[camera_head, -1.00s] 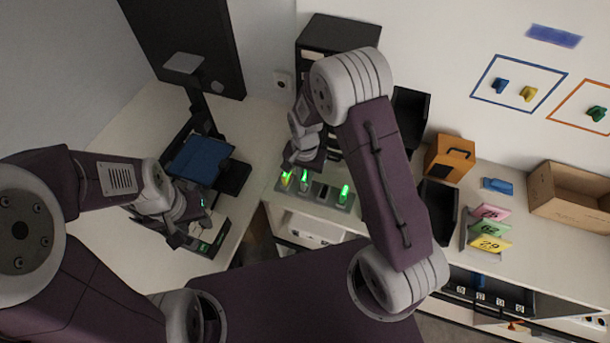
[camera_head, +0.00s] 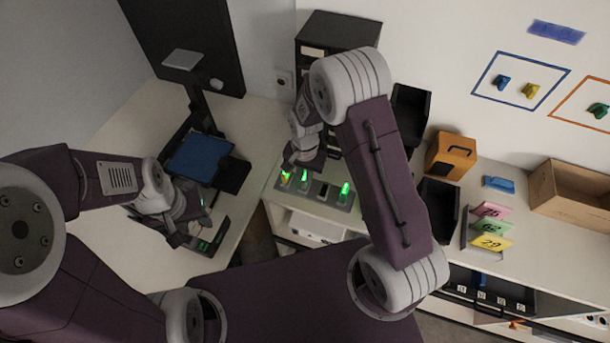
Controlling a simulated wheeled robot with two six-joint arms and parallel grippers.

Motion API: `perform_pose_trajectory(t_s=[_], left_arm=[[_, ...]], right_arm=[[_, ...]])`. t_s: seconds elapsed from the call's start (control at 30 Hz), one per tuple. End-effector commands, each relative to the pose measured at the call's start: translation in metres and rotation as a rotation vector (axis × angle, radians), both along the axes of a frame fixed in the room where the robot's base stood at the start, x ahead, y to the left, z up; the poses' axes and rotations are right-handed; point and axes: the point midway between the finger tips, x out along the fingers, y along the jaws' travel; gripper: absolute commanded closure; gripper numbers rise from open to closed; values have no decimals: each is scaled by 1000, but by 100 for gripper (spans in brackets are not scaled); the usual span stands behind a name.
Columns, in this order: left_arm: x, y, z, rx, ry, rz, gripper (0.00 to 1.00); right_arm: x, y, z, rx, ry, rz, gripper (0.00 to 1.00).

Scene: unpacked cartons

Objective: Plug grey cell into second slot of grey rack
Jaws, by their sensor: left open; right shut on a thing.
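The grey rack (camera_head: 313,199) lies on the white counter below my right wrist, with several slots in a row. Green-lit cells show at its left part and right end; the one at the far left also has an orange tint. A dark slot (camera_head: 322,191) lies between the lit ones. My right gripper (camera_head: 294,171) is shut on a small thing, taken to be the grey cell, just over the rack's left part. The held thing is mostly hidden, and I cannot tell whether it is in a slot. My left gripper (camera_head: 186,236) is open at the left table.
A blue-topped device (camera_head: 200,158) and a dark base with a green light (camera_head: 209,246) stand on the left table. Black bins (camera_head: 437,208), an orange box (camera_head: 450,157), numbered cards (camera_head: 491,243) and a carton (camera_head: 575,190) are right of my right arm.

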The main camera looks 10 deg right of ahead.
Motion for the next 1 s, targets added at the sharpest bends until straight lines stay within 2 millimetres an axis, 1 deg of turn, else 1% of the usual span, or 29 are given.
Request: perform_pose_trajectory(t_s=[0.1, 0.13, 0.2, 0.47, 0.57, 0.67, 0.83, 0.9, 1.0], left_arm=[[0, 0, 0, 0, 0, 0, 58], [0, 0, 0, 0, 0, 0, 58], [0, 0, 0, 0, 0, 0, 58], [0, 0, 0, 0, 0, 0, 58], [0, 0, -1, 0, 0, 0, 58], [0, 0, -5, 0, 0, 0, 58], [0, 0, -11, 0, 0, 0, 58], [0, 0, -12, 0, 0, 0, 58], [0, 0, -13, 0, 0, 0, 58]], right_arm=[[0, 0, 0, 0, 0, 0, 100], [0, 0, 0, 0, 0, 0, 78], [0, 0, 0, 0, 0, 0, 61], [0, 0, 0, 0, 0, 0, 61], [1, 0, 5, 0, -1, 0, 61], [1, 0, 22, 1, -6, 0, 61], [1, 0, 61, 1, -7, 0, 61], [1, 0, 74, 1, -4, 0, 61], [1, 0, 86, 1, -3, 0, 61]])
